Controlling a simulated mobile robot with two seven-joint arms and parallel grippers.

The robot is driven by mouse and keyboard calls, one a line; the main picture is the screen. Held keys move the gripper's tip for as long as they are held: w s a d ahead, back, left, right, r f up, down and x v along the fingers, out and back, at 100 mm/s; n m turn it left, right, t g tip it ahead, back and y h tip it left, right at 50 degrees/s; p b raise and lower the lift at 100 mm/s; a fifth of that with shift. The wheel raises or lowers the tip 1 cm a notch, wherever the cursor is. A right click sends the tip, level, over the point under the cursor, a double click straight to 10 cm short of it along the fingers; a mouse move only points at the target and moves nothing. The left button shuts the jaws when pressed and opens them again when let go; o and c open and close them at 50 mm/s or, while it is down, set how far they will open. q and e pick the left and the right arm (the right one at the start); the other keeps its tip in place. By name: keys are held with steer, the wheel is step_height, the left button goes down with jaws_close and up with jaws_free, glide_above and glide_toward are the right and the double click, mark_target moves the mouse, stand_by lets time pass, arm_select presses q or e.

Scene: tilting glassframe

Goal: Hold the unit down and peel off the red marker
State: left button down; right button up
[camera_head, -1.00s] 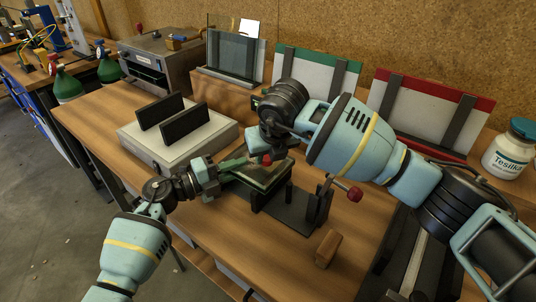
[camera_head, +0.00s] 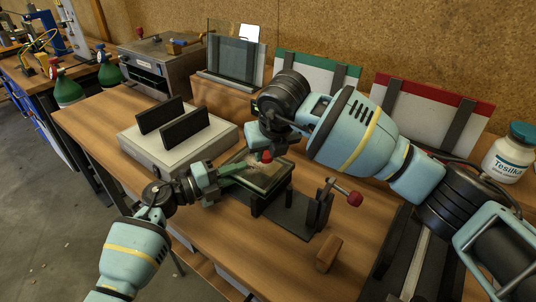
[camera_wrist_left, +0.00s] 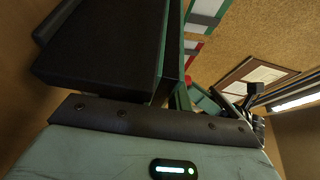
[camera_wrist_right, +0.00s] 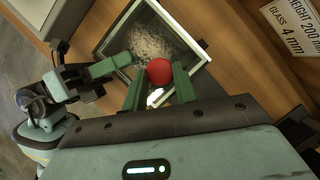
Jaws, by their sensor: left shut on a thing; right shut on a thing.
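The glass unit (camera_head: 270,178) is a dark-framed pane that lies tilted on a black stand (camera_head: 288,218); in the right wrist view a cloudy whitish patch shows on its glass (camera_wrist_right: 150,40). The round red marker (camera_head: 266,156) is at the pane, between the green fingers of my right gripper (camera_wrist_right: 158,80), which is shut on it. The marker also shows in the right wrist view (camera_wrist_right: 160,72). Whether it touches the glass I cannot tell. My left gripper (camera_head: 228,174) is shut on the unit's left edge. In the left wrist view dark blocks hide most of the contact.
A lever with a red knob (camera_head: 355,198) rises right of the unit, and a wooden block (camera_head: 327,254) lies in front. A pale box with two black uprights (camera_head: 180,140) stands behind left. Racks with green and red edges (camera_head: 432,90) and a white bottle (camera_head: 509,155) line the back.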

mark_target(268, 157)
steer(key=shift+r, duration=2.45)
arm_select(q)
steer(key=c, duration=1.3)
jaws_free()
steer(key=shift+o, duration=0.2)
steer(key=shift+a, duration=0.1)
steer(key=v, duration=1.1)
steer(key=shift+s+a, duration=0.25)
steer(key=shift+a, duration=0.1)
